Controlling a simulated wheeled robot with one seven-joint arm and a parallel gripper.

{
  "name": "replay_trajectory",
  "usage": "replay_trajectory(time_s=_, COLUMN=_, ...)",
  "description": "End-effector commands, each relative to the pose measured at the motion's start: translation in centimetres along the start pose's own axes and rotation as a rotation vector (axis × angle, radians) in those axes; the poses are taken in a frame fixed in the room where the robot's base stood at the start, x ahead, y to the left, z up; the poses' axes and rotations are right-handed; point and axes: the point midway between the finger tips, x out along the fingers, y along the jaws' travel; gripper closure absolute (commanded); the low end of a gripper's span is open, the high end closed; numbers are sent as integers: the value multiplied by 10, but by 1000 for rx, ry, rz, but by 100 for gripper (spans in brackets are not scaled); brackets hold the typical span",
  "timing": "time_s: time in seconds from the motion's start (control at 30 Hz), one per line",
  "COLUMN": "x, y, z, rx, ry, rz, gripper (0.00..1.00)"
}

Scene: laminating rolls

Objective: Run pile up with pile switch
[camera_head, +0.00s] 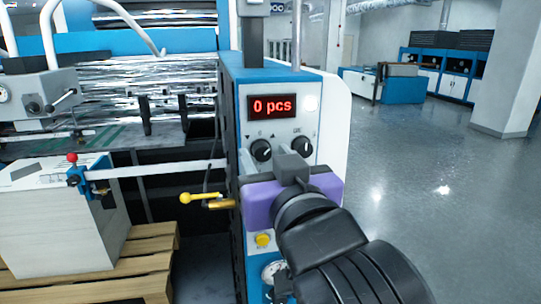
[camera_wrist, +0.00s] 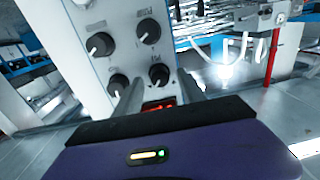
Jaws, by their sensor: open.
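The blue and white control panel (camera_head: 323,110) carries a red display reading "0 pcs". Below the display are two black knobs, a left knob (camera_head: 261,150) with small arrow marks above it and a right knob (camera_head: 302,146). I cannot read which one is labelled as the pile switch. My gripper (camera_head: 292,167), with a purple body, is in front of the panel just below the knobs; its fingertips are hard to make out there. In the wrist view my gripper (camera_wrist: 158,86) is open, with one knob (camera_wrist: 159,74) appearing between its fingers. Contact cannot be told.
A yellow-ended lever (camera_head: 187,198) sticks out left of the panel, and a yellow button (camera_head: 263,240) is below. A paper stack (camera_head: 50,230) stands on a wooden pallet (camera_head: 150,262) at the left. Open floor (camera_head: 440,190) lies to the right.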

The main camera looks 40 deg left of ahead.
Motion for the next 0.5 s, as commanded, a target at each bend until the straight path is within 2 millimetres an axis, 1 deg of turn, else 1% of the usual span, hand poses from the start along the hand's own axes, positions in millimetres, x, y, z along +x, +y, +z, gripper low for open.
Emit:
replay_trajectory(time_s=0.13, x=0, y=0, z=0, rx=0, ry=0, rz=0, gripper=52)
replay_trajectory(time_s=0.17, x=0, y=0, z=0, rx=0, ry=0, rz=0, gripper=54)
replay_trajectory(time_s=0.3, x=0, y=0, z=0, rx=0, ry=0, rz=0, gripper=82)
replay_trajectory(time_s=0.4, x=0, y=0, z=0, rx=0, ry=0, rz=0, gripper=100)
replay_trajectory(time_s=0.5, x=0, y=0, z=0, rx=0, ry=0, rz=0, gripper=100)
